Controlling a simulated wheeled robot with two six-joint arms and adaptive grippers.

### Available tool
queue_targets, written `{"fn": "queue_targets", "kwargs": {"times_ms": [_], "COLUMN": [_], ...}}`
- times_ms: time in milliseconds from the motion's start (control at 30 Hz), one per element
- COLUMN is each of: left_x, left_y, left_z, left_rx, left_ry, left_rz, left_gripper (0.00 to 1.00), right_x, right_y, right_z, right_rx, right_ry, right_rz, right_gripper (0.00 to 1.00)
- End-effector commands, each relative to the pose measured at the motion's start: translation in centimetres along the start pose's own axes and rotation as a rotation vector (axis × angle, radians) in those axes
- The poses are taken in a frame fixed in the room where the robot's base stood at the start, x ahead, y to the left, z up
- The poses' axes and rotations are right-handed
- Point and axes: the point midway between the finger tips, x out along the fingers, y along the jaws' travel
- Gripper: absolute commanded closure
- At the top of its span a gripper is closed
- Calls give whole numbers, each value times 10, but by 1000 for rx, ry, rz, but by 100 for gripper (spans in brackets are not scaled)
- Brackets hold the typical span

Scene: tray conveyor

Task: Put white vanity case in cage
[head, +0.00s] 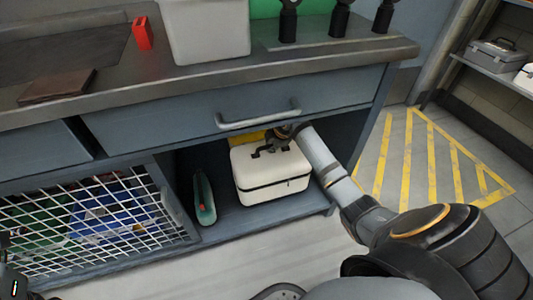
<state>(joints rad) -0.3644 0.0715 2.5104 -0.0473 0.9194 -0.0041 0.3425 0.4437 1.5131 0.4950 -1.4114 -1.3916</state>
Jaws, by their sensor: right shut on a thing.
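The white vanity case (270,180) sits upright on the floor of the open compartment under the bench, with a dark seam and a dark handle on top. My right gripper (277,146) reaches in from the right and is shut on the case's handle; its fingertips are partly hidden. The cage (85,225) is the compartment at lower left behind a white wire mesh front, with green and blue things inside. A dark part at the lower left edge seems to belong to my left arm (12,275); its fingers cannot be made out.
A green bottle-like object (204,198) lies left of the case. A drawer with a handle (258,116) is just above. The benchtop holds a grey bin (205,35), a red object (142,33) and a brown folder (57,86). Yellow-striped floor (435,160) at right is clear.

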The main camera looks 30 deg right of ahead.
Motion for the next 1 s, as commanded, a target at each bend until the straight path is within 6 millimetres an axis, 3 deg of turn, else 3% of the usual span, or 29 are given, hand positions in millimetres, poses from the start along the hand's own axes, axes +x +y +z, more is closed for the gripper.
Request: {"fn": "queue_targets", "kwargs": {"times_ms": [567, 1000], "left_x": [-21, -33], "left_y": [3, 5], "left_z": [3, 5], "left_rx": [14, 20], "left_ry": [-4, -8], "left_rz": [0, 1], "left_gripper": [60, 60], "right_x": [5, 17], "right_y": [28, 22], "right_z": [36, 38], "right_rx": [0, -1], "right_ry": [0, 1], "right_rz": [9, 8], "right_gripper": [100, 100]}}
